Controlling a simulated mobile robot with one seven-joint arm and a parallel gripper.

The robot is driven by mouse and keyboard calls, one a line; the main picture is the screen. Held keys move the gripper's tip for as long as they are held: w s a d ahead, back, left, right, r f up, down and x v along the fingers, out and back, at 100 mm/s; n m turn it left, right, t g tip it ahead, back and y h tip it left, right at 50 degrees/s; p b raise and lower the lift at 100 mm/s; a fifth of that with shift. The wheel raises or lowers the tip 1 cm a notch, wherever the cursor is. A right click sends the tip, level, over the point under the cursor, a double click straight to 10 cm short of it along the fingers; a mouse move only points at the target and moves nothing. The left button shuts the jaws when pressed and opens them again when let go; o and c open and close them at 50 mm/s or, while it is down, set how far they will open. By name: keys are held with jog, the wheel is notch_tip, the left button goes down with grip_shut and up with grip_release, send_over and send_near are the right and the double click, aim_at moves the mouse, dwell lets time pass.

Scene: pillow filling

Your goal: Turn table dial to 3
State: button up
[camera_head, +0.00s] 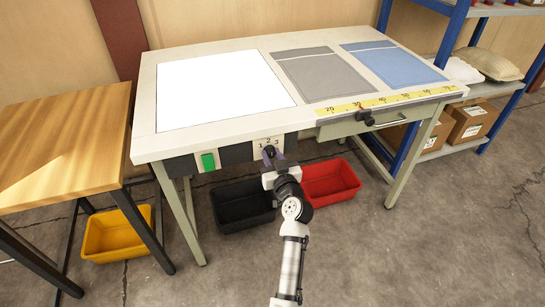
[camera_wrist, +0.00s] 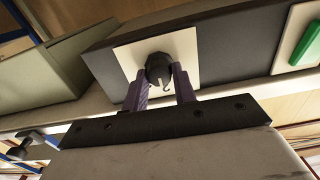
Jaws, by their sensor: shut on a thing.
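The dial is a small black knob (camera_wrist: 159,68) on a pale square plate (camera_wrist: 183,48) on the table's front edge. In the head view the dial (camera_head: 269,151) sits below the printed numbers 1, 2 and 3, with 2 at the top. My gripper (camera_head: 273,158) reaches it from the front. In the wrist view its two purple fingers (camera_wrist: 160,82) stand on either side of the knob and are shut on it. The fingers partly cover the knob, and I cannot tell which number it points to.
A green button (camera_head: 208,161) is left of the dial. The table (camera_head: 148,115) carries a white panel, a grey cloth (camera_head: 325,75), a blue cloth (camera_head: 395,65) and a yellow ruler. Black (camera_head: 222,192) and red (camera_head: 345,177) bins stand below. A wooden table (camera_head: 60,140) is at left.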

jog(key=m, duration=0.4)
jog(key=shift+d+m+b, duration=0.1)
jog(key=shift+m+b, duration=0.2)
jog(key=shift+m, duration=0.1)
jog(key=m, duration=0.4)
jog(key=shift+m+p, duration=0.35)
jog(key=shift+m, duration=0.05)
jog(key=o, duration=1)
